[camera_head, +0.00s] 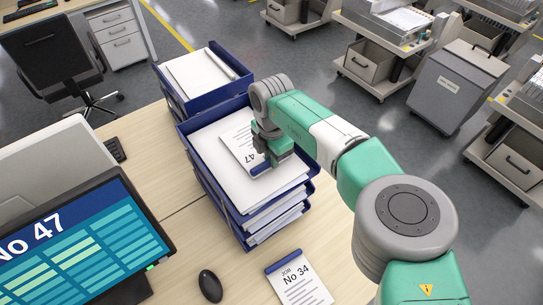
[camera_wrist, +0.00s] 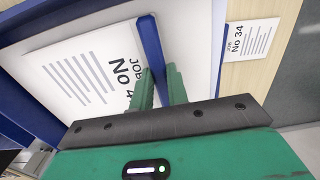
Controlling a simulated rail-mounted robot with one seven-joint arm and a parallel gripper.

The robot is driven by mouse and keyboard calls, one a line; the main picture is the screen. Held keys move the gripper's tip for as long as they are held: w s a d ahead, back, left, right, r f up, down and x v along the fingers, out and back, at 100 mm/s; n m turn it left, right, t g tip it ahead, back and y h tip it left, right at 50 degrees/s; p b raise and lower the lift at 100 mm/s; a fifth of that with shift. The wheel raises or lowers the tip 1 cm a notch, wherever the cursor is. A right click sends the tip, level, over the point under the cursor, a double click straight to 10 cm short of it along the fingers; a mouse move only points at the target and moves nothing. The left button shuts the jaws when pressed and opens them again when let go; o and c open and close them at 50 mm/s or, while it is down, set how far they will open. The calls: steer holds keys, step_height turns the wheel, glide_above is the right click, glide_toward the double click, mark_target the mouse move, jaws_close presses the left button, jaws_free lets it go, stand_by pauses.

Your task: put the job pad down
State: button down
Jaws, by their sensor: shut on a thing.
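My gripper (camera_head: 270,158) is over the top tray of a blue letter tray stack (camera_head: 186,143) on the desk. It is shut on a white job pad (camera_head: 237,145) marked 47, with printed lines. In the wrist view the fingers (camera_wrist: 160,85) grip the blue bound edge of this job pad (camera_wrist: 80,70). The pad is above or on the white paper (camera_head: 208,140) in the top tray; I cannot tell if it touches. Part of the pad is hidden by my gripper.
Another job pad, No 34 (camera_head: 300,282), lies on the desk in front of the stack. A mouse (camera_head: 210,285) is beside it. A monitor (camera_head: 75,250) showing No 47 stands at left. A second blue tray (camera_head: 235,57) sits behind. Trolleys (camera_head: 380,65) stand on the floor beyond.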

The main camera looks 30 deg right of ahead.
steer(key=shift+f, duration=0.1)
steer(key=c, duration=1.4)
jaws_free()
steer(key=shift+o, duration=0.2)
step_height(320, 180, up, 12)
steer(key=p, duration=0.1)
steer(key=shift+p, duration=0.4)
